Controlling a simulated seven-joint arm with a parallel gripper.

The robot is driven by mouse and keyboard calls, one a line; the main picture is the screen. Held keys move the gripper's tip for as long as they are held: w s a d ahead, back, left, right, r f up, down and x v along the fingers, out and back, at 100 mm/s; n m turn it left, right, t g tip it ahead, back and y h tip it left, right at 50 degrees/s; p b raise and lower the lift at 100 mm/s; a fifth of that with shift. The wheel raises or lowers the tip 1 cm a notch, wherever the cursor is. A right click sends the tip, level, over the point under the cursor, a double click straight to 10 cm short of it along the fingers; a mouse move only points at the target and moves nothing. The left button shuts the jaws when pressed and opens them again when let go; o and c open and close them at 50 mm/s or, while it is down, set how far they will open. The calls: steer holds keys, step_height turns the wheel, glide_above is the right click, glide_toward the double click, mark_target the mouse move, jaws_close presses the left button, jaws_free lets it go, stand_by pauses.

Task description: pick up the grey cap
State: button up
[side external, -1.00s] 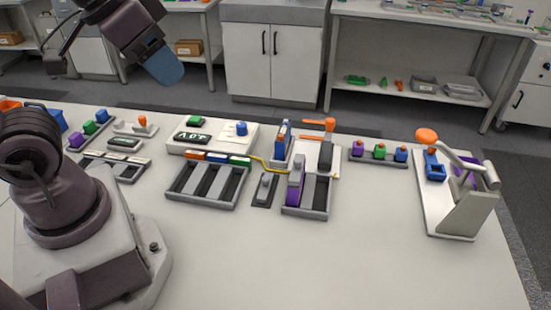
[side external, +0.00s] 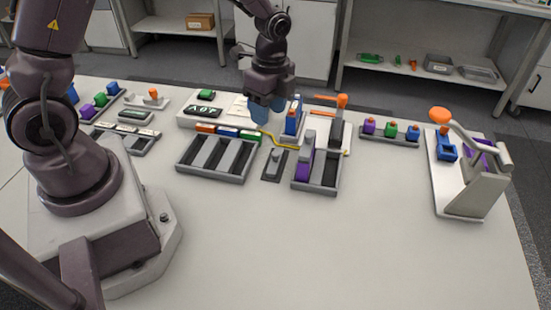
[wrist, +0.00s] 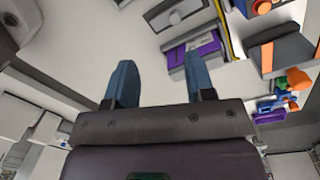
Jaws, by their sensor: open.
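A small grey piece that looks like the grey cap (side external: 274,157) sits on a narrow dark holder (side external: 271,178) between two trays in the side view. My gripper (side external: 276,108) hangs above and behind the cap, near the cycler, with blue fingers pointing down. In the wrist view its two fingers (wrist: 158,68) are apart with nothing between them.
A slotted tray (side external: 212,174) lies left of the holder. A tray with a purple cell (side external: 303,168) lies right of it, close by. A blue piece with an orange top (side external: 291,122) and a yellow cable (side external: 271,137) are near my fingers. The front table is clear.

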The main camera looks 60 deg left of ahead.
steer(key=w+m, duration=0.2)
steer(key=m, duration=0.3)
glide_above(275, 153)
steer(key=shift+t, duration=0.4)
steer(key=f, duration=0.7)
steer(key=shift+w+a+f, duration=0.1)
steer(key=shift+w+f, duration=0.1)
steer(key=shift+w, duration=0.1)
steer(key=shift+s+f, duration=0.15)
steer(key=shift+f, duration=1.2)
steer(key=shift+s+f, duration=0.1)
steer(key=shift+f, duration=1.2)
jaws_close()
